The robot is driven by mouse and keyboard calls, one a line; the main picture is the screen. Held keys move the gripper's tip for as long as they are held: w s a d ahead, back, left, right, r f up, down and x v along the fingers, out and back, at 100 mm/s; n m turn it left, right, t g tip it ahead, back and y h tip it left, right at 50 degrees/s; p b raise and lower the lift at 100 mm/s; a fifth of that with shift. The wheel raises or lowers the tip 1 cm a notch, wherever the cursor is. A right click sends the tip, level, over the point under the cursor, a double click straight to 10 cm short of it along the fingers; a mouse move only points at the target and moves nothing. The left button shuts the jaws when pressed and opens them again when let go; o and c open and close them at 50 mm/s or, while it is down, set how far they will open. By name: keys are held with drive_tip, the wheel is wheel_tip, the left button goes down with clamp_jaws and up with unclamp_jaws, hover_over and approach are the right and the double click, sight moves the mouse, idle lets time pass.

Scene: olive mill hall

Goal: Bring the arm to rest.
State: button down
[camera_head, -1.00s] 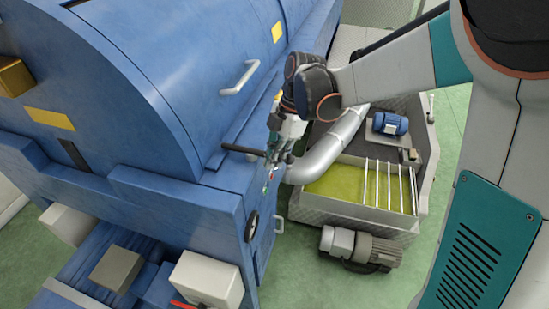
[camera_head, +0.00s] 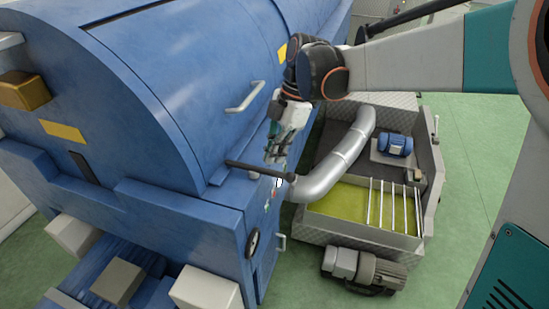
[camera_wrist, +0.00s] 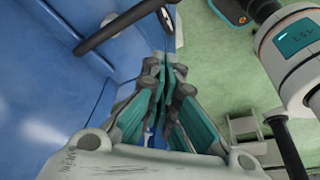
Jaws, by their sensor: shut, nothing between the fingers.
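My gripper (camera_head: 275,156) hangs in front of the right end of the blue machine (camera_head: 175,90), just above a dark lever (camera_head: 260,171) on that machine. In the wrist view my gripper (camera_wrist: 163,62) has its teal fingers together with nothing between them. The dark lever (camera_wrist: 115,26) shows there beyond the fingertips, up and to the left. I cannot tell whether the fingertips touch the machine. My arm reaches in from the right side of the head view.
A silver pipe (camera_head: 340,160) runs beside a grey tank (camera_head: 320,230) holding yellow-green liquid. A blue motor (camera_head: 395,145) sits on the unit behind it, and a grey motor (camera_head: 365,268) lies in front. A white handle (camera_head: 245,97) juts from the machine's cover. Green floor (camera_head: 475,160) is open at right.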

idle(0.3)
drive_tip(key=s+d+f+m+t+h+b, duration=0.1)
drive_tip(key=s+d+f+m+t+b, duration=0.3)
drive_tip(key=s+m, duration=0.5)
drive_tip(key=s+d+f+m+t+h+b, duration=0.2)
drive_tip(key=s+d+f+m+t+b, duration=0.2)
drive_tip(key=s+d+f+m+b, duration=0.4)
drive_tip(key=s+d+m+b, duration=0.1)
drive_tip(key=d+m, duration=0.2)
drive_tip(key=m, duration=0.2)
drive_tip(key=shift+d+f+m+t+b, duration=0.15)
drive_tip(key=shift+d+m+t+b, duration=0.05)
drive_tip(key=shift+m+t+b, duration=0.15)
drive_tip(key=shift+s, duration=0.1)
